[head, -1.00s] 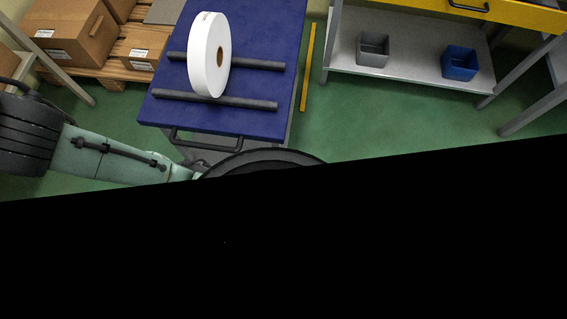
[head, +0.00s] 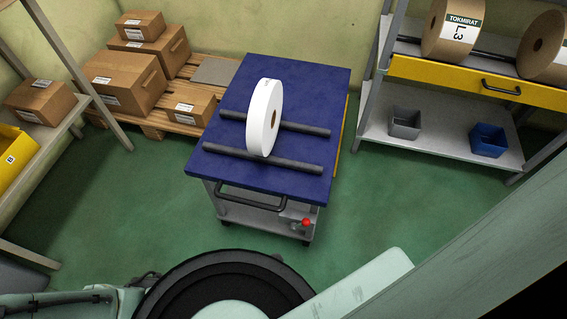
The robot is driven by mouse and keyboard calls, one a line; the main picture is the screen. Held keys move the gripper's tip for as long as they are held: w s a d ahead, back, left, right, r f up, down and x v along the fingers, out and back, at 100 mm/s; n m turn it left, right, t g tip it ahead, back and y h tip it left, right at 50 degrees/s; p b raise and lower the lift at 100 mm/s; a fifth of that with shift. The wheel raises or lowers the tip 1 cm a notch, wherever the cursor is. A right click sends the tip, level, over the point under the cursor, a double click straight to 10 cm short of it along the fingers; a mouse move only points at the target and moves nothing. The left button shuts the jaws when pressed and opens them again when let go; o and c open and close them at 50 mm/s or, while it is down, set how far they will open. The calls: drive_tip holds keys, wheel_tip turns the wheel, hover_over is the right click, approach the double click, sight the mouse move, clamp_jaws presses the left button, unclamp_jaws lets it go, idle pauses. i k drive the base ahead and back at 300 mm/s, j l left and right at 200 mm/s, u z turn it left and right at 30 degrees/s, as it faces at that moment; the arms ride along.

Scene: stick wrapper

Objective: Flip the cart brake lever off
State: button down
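The cart's blue top (head: 300,88) is in the middle of the head view, with its pull handle (head: 250,202) on the near side. A lever with a red knob (head: 306,222) sits low on the cart's near side, right of the handle. The knob is small, and I cannot tell the lever's exact position. A white roll (head: 263,118) stands upright on the cart between two dark bars (head: 262,157). My gripper is not in view; only parts of my own arm show along the bottom and lower right, apart from the knob in the picture.
Cardboard boxes (head: 122,82) on a pallet stand behind left. A shelf (head: 437,139) at right holds a grey bin (head: 404,124) and a blue bin (head: 488,140), with large rolls above. Another rack stands at far left. Green floor (head: 160,210) is clear around the cart's near side.

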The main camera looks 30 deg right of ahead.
sight(306, 222)
drive_tip(key=u, duration=1.05)
drive_tip(key=k+l+u, duration=0.15)
drive_tip(key=l+u, duration=0.2)
drive_tip(key=k+l+u, duration=0.2)
drive_tip(key=l+u, duration=0.2)
drive_tip(key=k+l+u, duration=0.35)
drive_tip(key=k+l, duration=0.2)
drive_tip(key=k, duration=0.2)
drive_tip(key=k+l+u, duration=0.1)
drive_tip(key=k+l, duration=0.15)
drive_tip(key=k, duration=0.15)
drive_tip(key=k+j+z, duration=0.15)
drive_tip(key=k+z, duration=0.3)
drive_tip(key=k+j+z, duration=0.1)
drive_tip(key=k+z, duration=0.15)
drive_tip(key=z, duration=0.25)
drive_tip(key=k+j+z, duration=0.35)
drive_tip(key=k+j, duration=0.4)
